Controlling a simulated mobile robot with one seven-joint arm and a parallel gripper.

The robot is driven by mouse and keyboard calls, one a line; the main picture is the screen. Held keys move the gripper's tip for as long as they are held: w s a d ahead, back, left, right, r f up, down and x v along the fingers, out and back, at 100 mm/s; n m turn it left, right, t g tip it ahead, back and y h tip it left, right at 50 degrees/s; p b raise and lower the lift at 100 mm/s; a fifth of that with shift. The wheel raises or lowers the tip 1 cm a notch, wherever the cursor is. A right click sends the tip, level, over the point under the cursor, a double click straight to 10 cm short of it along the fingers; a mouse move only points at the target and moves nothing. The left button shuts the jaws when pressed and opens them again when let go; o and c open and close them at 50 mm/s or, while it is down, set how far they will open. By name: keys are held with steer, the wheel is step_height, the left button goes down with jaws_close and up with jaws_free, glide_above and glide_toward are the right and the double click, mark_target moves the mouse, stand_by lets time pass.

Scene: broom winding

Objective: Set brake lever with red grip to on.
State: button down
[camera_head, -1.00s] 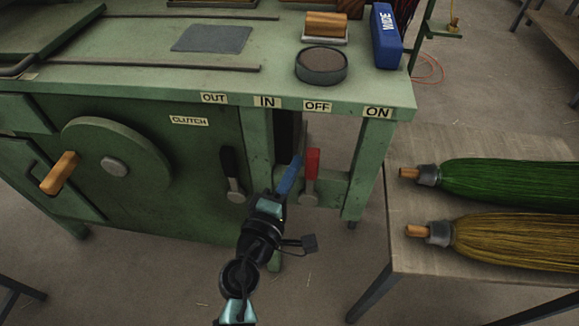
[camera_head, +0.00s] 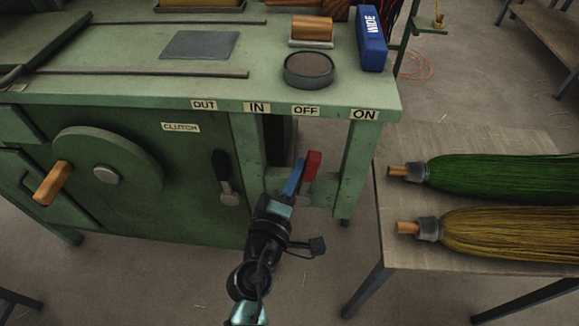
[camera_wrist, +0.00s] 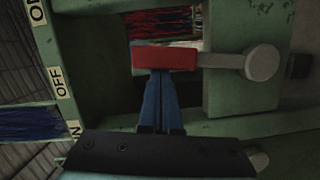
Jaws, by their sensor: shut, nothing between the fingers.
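The brake lever with the red grip (camera_head: 311,166) stands below the bench edge, under the stretch between the OFF label (camera_head: 306,110) and the ON label (camera_head: 364,114). It tilts a little to the right. My gripper (camera_head: 295,177) has blue fingers, closed together and empty. They are against or very close to the left side of the red grip; contact is hard to tell. In the wrist view the fingertips (camera_wrist: 161,76) meet the side of the red grip (camera_wrist: 165,59). The lever's metal arm and round pivot (camera_wrist: 262,62) extend right there.
A black-handled lever (camera_head: 221,166) hangs to the left, below the OUT and IN labels. A green bench leg (camera_head: 350,165) stands right of the red grip. A side table (camera_head: 395,245) holds green and tan brooms. A crank wheel (camera_head: 105,173) is at left.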

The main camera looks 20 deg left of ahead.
steer(key=d+m+p, duration=0.2)
steer(key=shift+w+d+r, duration=0.15)
steer(key=shift+w+d, duration=0.2)
steer(key=shift+d, duration=0.05)
steer(key=shift+w+d+f+m+g+y+p, duration=0.15)
steer(key=shift+d+f+m+p, duration=0.1)
steer(key=shift+d, duration=0.25)
steer(key=shift+w+d+f+m+g+y+p, duration=0.15)
steer(key=shift+d+m+p, duration=0.1)
steer(key=shift+d, duration=0.2)
steer(key=shift+w+d+f+m+g+p, duration=0.15)
steer(key=shift+d+f+m+p, duration=0.1)
steer(key=shift+d, duration=0.25)
steer(key=shift+a+r, duration=0.1)
steer(key=shift+r, duration=0.05)
